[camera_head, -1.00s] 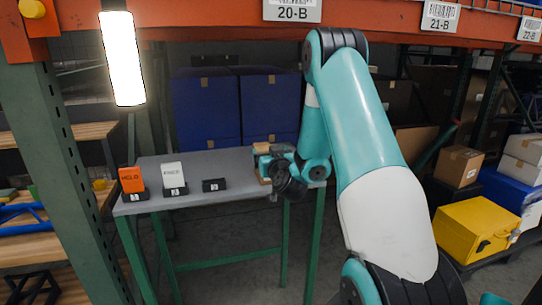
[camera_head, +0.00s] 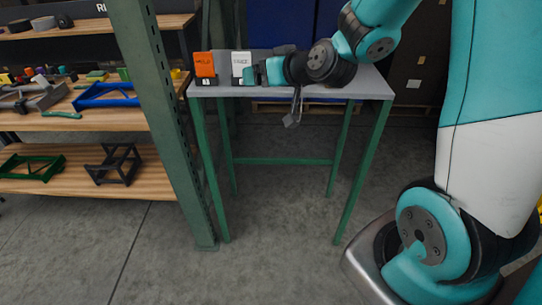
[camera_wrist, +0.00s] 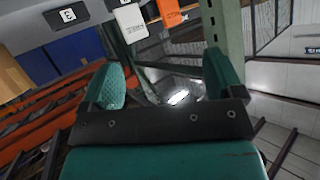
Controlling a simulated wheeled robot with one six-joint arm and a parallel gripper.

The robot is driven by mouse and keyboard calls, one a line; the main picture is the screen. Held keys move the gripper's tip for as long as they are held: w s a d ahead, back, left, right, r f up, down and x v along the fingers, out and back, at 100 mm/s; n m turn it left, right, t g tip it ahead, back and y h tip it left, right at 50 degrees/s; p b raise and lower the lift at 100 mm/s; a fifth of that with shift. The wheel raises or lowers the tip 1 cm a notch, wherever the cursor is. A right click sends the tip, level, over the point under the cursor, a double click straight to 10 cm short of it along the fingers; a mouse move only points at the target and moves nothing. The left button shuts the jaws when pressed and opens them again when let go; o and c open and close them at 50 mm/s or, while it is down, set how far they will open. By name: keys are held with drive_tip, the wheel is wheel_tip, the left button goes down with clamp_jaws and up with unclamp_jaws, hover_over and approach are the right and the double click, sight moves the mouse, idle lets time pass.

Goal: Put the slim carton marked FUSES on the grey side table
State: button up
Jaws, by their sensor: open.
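A slim white carton (camera_head: 241,62) stands upright in a black numbered holder on a grey-topped table (camera_head: 352,87) with green legs. Its printing is too small to read surely as FUSES. An orange carton (camera_head: 204,64) stands just left of it. My gripper (camera_head: 254,75) is low over the table, close to the white carton, and partly covers its lower right in the head view. In the wrist view the two green fingers of my gripper (camera_wrist: 163,88) are spread, with nothing between them. The white carton (camera_wrist: 130,22) is beyond the fingers, near the top, beside the orange carton (camera_wrist: 169,12).
A holder marked 3 (camera_wrist: 68,15) shows at the upper left of the wrist view, with a brown block (camera_wrist: 12,80) below it. A green rack post (camera_head: 160,120) stands left of the table. Wooden shelves (camera_head: 70,180) lie beyond it. The floor in front is clear.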

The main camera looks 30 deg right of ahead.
drive_tip(key=s+a+r+n+g+y, duration=0.1)
drive_tip(key=s+a+n+g+y, duration=0.35)
drive_tip(key=s+a, duration=0.55)
drive_tip(key=s+a+n+g+h, duration=0.1)
drive_tip(key=s+a+g, duration=0.2)
drive_tip(key=s, duration=0.5)
drive_tip(key=s+a+r+n+g+h, duration=0.1)
drive_tip(key=s+a+g, duration=0.2)
drive_tip(key=s+g, duration=0.2)
drive_tip(key=s, duration=0.3)
drive_tip(key=shift+s+r+n, duration=0.2)
drive_tip(key=shift+r+n, duration=0.05)
drive_tip(key=shift+n, duration=0.1)
